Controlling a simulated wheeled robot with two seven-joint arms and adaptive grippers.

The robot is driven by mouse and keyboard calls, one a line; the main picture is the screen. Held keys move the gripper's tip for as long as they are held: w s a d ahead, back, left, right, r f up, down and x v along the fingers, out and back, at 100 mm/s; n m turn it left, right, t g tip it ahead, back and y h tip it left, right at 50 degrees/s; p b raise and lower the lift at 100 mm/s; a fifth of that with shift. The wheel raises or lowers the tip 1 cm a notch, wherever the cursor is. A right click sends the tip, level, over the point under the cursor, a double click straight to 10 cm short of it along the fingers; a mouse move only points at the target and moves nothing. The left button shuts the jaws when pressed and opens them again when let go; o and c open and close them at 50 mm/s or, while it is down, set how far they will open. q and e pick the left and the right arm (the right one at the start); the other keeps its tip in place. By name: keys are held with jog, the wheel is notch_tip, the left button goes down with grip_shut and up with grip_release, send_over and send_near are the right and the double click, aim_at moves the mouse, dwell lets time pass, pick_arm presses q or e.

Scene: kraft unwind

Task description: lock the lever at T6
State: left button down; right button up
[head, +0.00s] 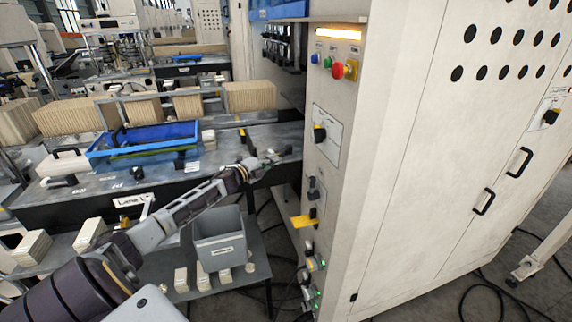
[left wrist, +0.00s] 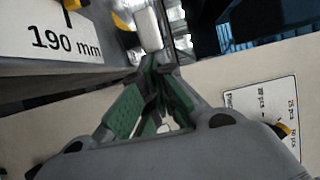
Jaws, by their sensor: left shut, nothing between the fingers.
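No label reading T6 is legible, so I cannot tell which control is the lever. On the cream cabinet's narrow face, a black rotary handle on a white plate (head: 320,134) and a yellow flag-like handle (head: 303,221) show in the head view. My left gripper (head: 272,157) is left of the white plate, apart from it, above the grey bench edge. In the left wrist view its green-padded fingers (left wrist: 158,88) are together and empty. A white plate with a black and yellow knob (left wrist: 282,130) lies to their right. My right gripper is not in view.
The cream cabinet (head: 420,150) fills the right side, with a red button (head: 338,71) near its top. A blue tray (head: 145,140) lies on the bench. A grey bin (head: 219,240) stands below. A "190 mm" label (left wrist: 65,40) shows in the left wrist view.

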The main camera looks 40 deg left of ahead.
pick_arm(q)
jog(key=shift+w+a+b, duration=0.1)
jog(key=shift+a+b, duration=0.4)
jog(key=shift+a, duration=0.9)
